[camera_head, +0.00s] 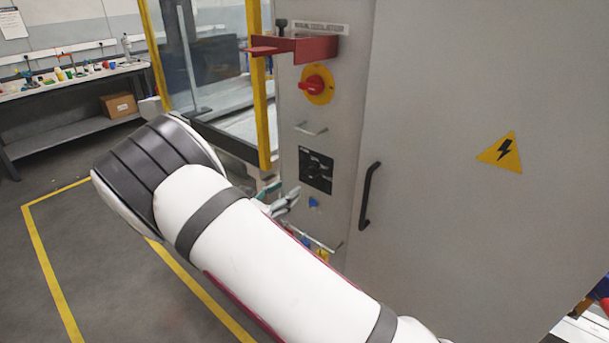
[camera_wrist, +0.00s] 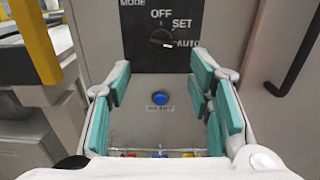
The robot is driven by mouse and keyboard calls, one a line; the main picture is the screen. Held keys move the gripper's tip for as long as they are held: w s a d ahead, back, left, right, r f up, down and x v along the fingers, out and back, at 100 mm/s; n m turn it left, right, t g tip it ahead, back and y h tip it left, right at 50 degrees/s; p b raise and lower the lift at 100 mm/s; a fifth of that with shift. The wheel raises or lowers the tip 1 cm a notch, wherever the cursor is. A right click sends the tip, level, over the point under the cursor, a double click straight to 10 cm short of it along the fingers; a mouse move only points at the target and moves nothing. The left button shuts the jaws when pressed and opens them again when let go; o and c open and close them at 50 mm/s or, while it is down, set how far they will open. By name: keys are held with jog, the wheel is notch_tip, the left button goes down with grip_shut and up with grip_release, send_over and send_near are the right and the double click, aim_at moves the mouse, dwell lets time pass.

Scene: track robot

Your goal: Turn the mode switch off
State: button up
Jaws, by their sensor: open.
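The mode switch (camera_wrist: 160,38) is a black rotary knob on a black plate marked MODE, OFF, SET and AUTO. Its pale mark appears to point toward AUTO. In the head view the same switch (camera_head: 317,171) sits on the grey cabinet's narrow panel, below the red rotary switch. My gripper (camera_wrist: 161,80) is open and empty, with teal finger pads spread to either side below the plate. The knob lies beyond and above the fingertips, apart from them. In the head view my gripper (camera_head: 278,198) is mostly hidden by my arm.
A blue button (camera_wrist: 159,99) is below the plate, between my fingers in view. A red bracket (camera_head: 298,47) juts out above the red switch (camera_head: 314,86). A black door handle (camera_head: 369,195) is at right; a yellow post (camera_head: 258,85) is at left.

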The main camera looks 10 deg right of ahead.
aim_at(311, 173)
jog(key=x, duration=1)
jog(key=shift+p, duration=0.45)
jog(key=shift+s, duration=0.1)
jog(key=c, duration=1.1)
